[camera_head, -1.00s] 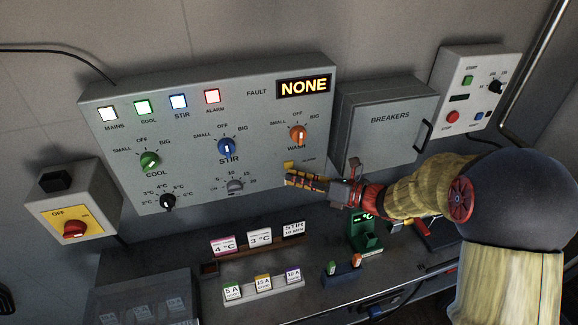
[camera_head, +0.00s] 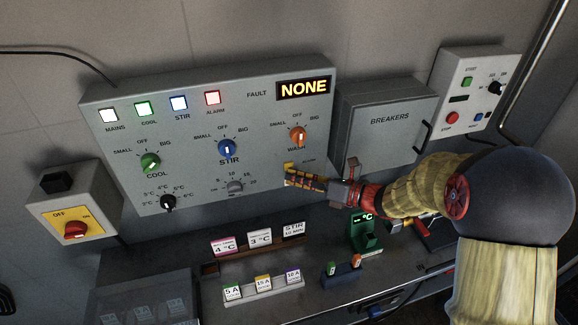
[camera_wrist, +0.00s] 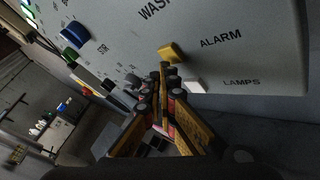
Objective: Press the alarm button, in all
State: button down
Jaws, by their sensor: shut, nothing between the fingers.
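The yellow alarm button (camera_wrist: 171,52) sits on the grey control panel (camera_head: 190,118), beside the printed word ALARM, in the wrist view. In the head view it is a small yellow patch (camera_head: 289,166) at the panel's lower right, partly covered by my gripper. My gripper (camera_head: 289,178) is shut and empty, its fingers pointing at the panel. In the wrist view its tips (camera_wrist: 165,70) lie just below the yellow button in the picture. I cannot tell whether they touch it. The alarm lamp (camera_head: 212,98) has a red frame and a bright face.
A white lamps button (camera_wrist: 196,87) is close to the fingertips. The orange WASH knob (camera_head: 298,136) is above my gripper, and the grey dial (camera_head: 235,186) is to its left. The breaker box (camera_head: 385,125) stands to the right. The fault display (camera_head: 304,87) reads NONE.

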jog(key=shift+w+a, duration=0.15)
jog(key=shift+w, duration=0.4)
dwell(0.8)
jog(key=shift+s+p, duration=0.15)
jog(key=shift+p, duration=0.15)
jog(key=shift+s+d+p, duration=0.2)
jog(key=shift+s+p, duration=0.15)
jog(key=shift+s, duration=0.35)
jog(key=shift+s+d+p, duration=0.25)
jog(key=shift+s+p, duration=0.05)
jog(key=shift+s, duration=0.5)
jog(key=shift+s+d+p, duration=0.25)
jog(key=shift+s+p, duration=0.05)
jog(key=shift+s, duration=0.5)
jog(key=shift+s+d+p, duration=0.25)
jog(key=shift+s+p, duration=0.05)
jog(key=shift+s, duration=0.5)
